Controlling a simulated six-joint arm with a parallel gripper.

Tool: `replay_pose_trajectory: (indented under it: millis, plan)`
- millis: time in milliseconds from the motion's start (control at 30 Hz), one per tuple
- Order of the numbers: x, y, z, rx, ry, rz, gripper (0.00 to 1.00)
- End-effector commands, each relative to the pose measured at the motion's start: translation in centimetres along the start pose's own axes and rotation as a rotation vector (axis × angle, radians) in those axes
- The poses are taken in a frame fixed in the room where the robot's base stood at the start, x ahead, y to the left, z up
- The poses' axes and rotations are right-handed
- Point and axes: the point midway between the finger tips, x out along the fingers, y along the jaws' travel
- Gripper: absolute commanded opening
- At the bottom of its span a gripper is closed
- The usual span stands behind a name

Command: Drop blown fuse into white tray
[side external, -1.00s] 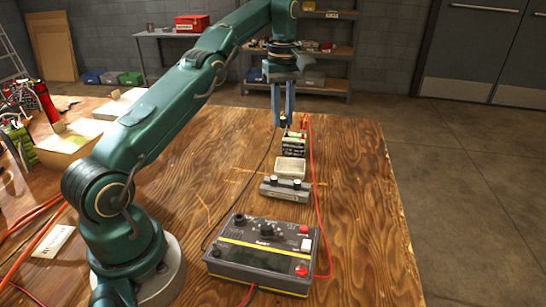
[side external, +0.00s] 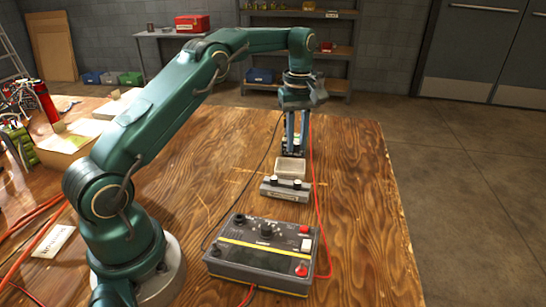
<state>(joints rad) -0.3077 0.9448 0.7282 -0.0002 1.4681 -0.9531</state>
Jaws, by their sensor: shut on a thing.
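The white tray (side external: 291,168) is a small, shallow, pale box on the wooden bench, behind a grey block with two dark knobs. My gripper (side external: 298,149) points straight down, with its blue fingers just behind and above the tray's far edge. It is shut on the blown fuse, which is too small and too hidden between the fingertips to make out. A dark block (side external: 287,151) behind the tray is mostly covered by the fingers.
The grey knobbed block (side external: 286,190) stands in front of the tray. A tester box (side external: 262,252) with knobs and red buttons sits nearer. A red cable (side external: 314,190) runs along the right of the tray. The right side of the bench is clear.

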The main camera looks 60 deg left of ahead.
Motion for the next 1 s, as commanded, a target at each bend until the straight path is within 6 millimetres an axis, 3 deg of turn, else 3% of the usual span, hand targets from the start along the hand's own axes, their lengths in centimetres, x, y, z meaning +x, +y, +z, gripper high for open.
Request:
replay_pose_trajectory:
  millis: [400,833,867,900,933,1000]
  plan:
    - [4.4,-0.1,0.0,0.000,-0.003,-0.002,0.00]
    - [5.2,-0.1,0.0,0.000,-0.001,0.000,0.00]
    - [5.2,-0.1,0.0,0.000,-0.001,0.000,0.31]
    - [5.2,-0.1,0.0,0.000,-0.001,0.000,0.47]
    - [5.2,-0.1,0.0,0.000,-0.001,0.000,0.58]
    - [5.2,-0.1,0.0,0.000,-0.001,0.000,0.59]
